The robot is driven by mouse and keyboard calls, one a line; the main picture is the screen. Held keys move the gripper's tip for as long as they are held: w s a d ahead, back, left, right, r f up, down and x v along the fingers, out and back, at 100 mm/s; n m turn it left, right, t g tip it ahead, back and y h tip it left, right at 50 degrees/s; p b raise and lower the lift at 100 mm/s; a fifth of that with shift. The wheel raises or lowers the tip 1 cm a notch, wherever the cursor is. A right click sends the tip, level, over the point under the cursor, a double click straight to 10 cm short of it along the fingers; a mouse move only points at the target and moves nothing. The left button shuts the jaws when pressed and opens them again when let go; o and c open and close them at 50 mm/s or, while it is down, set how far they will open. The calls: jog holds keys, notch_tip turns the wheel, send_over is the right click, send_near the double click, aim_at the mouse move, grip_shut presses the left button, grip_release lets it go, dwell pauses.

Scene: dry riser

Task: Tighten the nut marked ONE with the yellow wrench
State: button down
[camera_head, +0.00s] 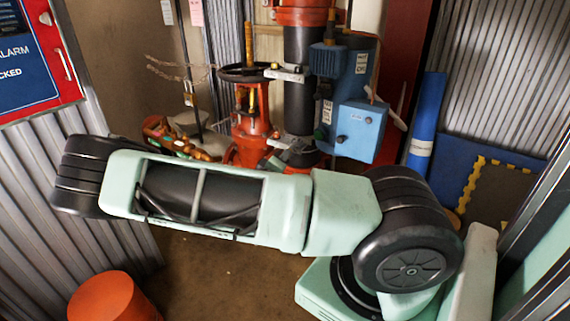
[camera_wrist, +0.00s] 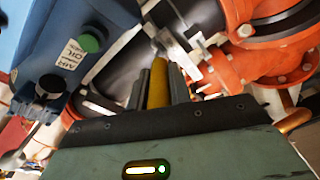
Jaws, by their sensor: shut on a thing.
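In the wrist view my gripper (camera_wrist: 157,82) is shut on the yellow wrench (camera_wrist: 157,86). Its yellow handle stands between the two dark fingers and points away toward a dark pipe and pale metal fittings. The wrench's far end is not clear to see. I cannot make out a nut marked ONE in either view. In the wrist view orange flanges with bolts (camera_wrist: 246,30) lie to the right of the wrench. In the head view my arm crosses the middle of the picture, and I cannot clearly make out the gripper or wrench there.
A blue box (camera_head: 358,132) hangs right of the dark pipe (camera_head: 299,100). An orange valve with a black handwheel (camera_head: 243,73) stands left of it. A blue roll (camera_head: 425,125) leans at the right. An orange round object (camera_head: 112,298) is at lower left. Some brown floor (camera_head: 215,275) is bare.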

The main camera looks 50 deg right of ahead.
jog(key=w+m+g+b, duration=0.5)
jog(key=w+m+g, duration=0.2)
jog(key=g, duration=0.4)
jog(key=shift+w+d+y, duration=0.25)
jog(key=shift+y, duration=0.15)
dwell(0.4)
jog(key=shift+r+t+p, duration=0.15)
jog(key=shift+t+p, duration=0.15)
jog(key=shift+p, duration=0.1)
jog(key=shift+n+t+h+p, duration=0.3)
jog(key=shift+n+t+h, duration=0.1)
jog(key=shift+w+a, duration=0.1)
jog(key=shift+w+v, duration=0.2)
jog(key=shift+v, duration=2.6)
